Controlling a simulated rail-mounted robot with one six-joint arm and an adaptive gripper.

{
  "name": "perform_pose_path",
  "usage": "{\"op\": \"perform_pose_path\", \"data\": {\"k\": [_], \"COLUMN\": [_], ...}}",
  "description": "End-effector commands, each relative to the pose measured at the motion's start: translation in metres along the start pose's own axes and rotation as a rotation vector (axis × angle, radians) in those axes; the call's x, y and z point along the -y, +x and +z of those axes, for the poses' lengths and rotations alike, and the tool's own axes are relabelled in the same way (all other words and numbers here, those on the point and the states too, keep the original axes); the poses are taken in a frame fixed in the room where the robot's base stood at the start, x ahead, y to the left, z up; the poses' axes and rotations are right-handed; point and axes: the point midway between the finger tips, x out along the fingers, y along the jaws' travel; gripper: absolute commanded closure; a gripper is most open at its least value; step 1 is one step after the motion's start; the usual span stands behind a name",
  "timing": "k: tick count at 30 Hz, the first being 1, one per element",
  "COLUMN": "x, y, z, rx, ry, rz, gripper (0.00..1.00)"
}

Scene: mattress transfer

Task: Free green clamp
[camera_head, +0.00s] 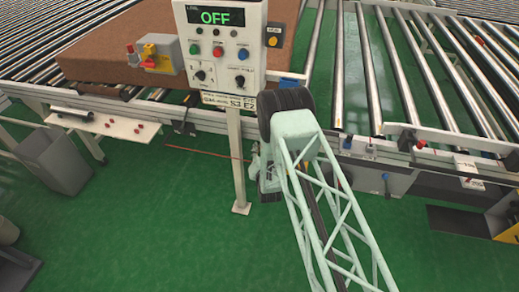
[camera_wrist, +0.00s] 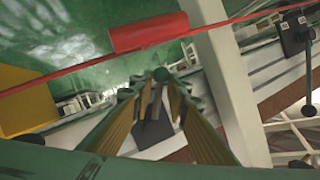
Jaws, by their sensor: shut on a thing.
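In the wrist view my gripper (camera_wrist: 160,98) has its two long fingers drawn together at the tips. They are shut on a small green part between them, which I take to be the green clamp (camera_wrist: 161,75). Only its rounded top shows; the fingers hide the rest. In the head view my arm hides the gripper and clamp beside the conveyor's near edge, right of the control panel post.
The control panel (camera_head: 222,45) reads OFF and stands on a post (camera_head: 237,165). A red bar (camera_wrist: 90,72) crosses the wrist view. Green floor is open in front.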

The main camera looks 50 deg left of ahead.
Motion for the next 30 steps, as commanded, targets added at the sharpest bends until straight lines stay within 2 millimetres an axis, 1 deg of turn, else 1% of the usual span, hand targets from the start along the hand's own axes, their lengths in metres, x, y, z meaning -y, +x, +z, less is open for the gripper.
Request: {"op": "perform_pose_path", "data": {"k": [1, 5, 14, 20, 26, 30], "x": [-0.002, -0.002, -0.001, -0.001, -0.001, -0.001], "y": [-0.001, -0.001, 0.0, -0.004, -0.018, -0.033], "z": [0.001, 0.001, 0.0, 0.0, 0.0, 0.001], "rx": [0.002, 0.001, 0.0, 0.0, 0.001, 0.002], "ry": [0.0, 0.0, 0.001, 0.0, 0.0, 0.0], "rz": [0.003, 0.002, 0.001, 0.001, 0.001, 0.002], "gripper": [0.82, 0.71, 0.71, 0.71, 0.71, 0.71]}}
